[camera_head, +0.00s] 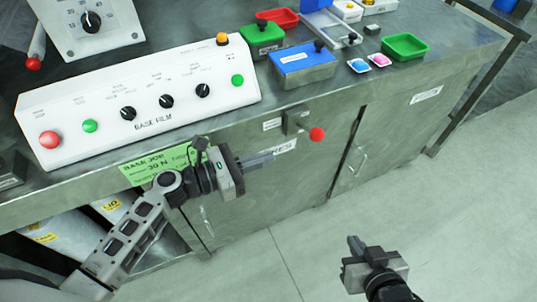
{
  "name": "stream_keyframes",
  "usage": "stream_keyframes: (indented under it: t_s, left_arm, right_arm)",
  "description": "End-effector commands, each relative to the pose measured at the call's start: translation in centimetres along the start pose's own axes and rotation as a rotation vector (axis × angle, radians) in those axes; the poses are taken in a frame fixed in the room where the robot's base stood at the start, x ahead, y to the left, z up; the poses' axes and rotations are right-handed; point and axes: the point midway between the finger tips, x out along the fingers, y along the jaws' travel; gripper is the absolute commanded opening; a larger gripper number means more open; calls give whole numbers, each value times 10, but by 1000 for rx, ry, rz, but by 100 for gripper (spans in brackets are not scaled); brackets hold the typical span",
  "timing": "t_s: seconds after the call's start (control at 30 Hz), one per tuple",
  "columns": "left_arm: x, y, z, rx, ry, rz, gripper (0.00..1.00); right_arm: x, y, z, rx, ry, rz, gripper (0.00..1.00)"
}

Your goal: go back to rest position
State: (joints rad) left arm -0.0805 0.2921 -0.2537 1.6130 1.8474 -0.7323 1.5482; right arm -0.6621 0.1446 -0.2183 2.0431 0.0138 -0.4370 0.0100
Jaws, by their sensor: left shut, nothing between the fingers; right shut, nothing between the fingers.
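My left gripper (257,161) is in front of the bench, below its front edge, near a green label. Its fingers point right and are shut with nothing between them. My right gripper (355,244) is at the lower right, over the bare floor. Its fingers point up and to the left in the picture, shut and empty. Neither gripper touches anything that I can see.
The metal bench (455,72) carries a white control panel (190,75) with knobs and buttons, a blue-lidded box (302,58), a green box (262,35) and a green tray (405,46). A red knob (317,134) sticks out of the bench front. The floor (440,220) at right is clear.

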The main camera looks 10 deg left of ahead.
Motion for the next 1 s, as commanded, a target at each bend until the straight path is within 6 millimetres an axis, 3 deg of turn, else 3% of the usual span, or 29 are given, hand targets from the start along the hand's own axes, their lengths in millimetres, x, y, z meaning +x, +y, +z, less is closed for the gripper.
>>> stream_keyframes:
  t_s: [0.57,0.67,0.77,0.9,1.0]
  left_arm:
    - [-1,-4,-6,50,22,2,0]
    - [-5,-16,-24,234,101,8,0]
    - [-15,-32,-53,576,239,-2,0]
    - [-41,-51,-88,1183,472,-81,0]
    - [-63,-58,-102,1619,634,-191,0]
  right_arm:
    - [-1,1,-2,-2,4,1,0]
    - [-1,2,-2,-4,3,1,0]
    - [-1,2,-2,-7,2,1,0]
    - [-2,2,-1,-9,1,1,0]
    - [-2,2,-1,-9,1,1,0]
